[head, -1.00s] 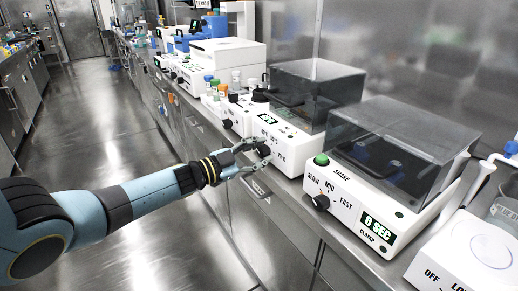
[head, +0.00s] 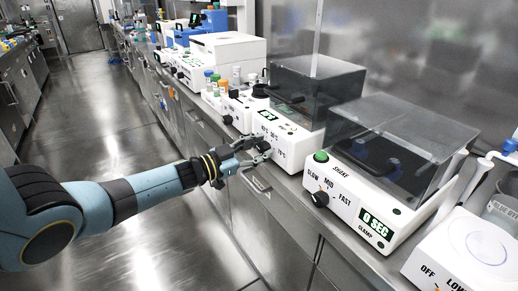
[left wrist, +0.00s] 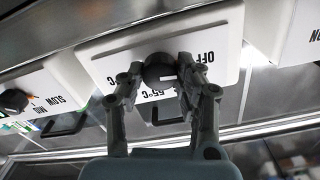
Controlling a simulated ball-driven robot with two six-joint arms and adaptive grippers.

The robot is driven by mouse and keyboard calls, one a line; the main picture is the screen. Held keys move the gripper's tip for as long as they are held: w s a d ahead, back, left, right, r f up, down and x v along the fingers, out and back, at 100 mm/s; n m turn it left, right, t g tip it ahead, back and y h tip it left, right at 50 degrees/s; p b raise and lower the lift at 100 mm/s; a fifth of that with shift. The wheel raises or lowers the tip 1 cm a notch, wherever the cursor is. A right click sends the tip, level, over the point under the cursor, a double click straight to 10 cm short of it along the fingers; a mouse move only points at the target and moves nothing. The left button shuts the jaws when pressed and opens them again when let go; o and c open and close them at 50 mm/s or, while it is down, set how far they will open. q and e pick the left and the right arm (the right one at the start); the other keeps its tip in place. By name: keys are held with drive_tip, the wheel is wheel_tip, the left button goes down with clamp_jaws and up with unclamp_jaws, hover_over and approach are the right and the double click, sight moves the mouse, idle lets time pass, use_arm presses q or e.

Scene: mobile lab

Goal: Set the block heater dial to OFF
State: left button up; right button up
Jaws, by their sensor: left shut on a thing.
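The block heater (head: 290,144) is a white box with a dark clear lid, a small green display and temperature marks on its front. Its black dial (left wrist: 160,68) shows in the left wrist view, upside down, with OFF printed to its right and 55°C below. The dial's white pointer mark is partly hidden by a finger, so its setting is hard to read. My left gripper (head: 263,151) is at the heater's front in the head view. In the left wrist view its two fingers (left wrist: 159,82) are shut on the dial, one on each side. My right gripper is out of view.
A shaker (head: 345,200) with a SLOW-MID-FAST dial stands to the right of the heater. Another white device (head: 455,250) marked OFF and LOW is at the lower right. Vials (head: 222,84) stand beyond the heater. The aisle floor (head: 110,130) is clear.

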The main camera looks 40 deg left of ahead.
use_arm(q)
drive_tip(key=o, duration=1)
drive_tip(key=shift+s+a+f, duration=0.1)
drive_tip(key=shift+f, duration=0.05)
drive_tip(key=shift+o, duration=0.7)
drive_tip(key=v, duration=1.2)
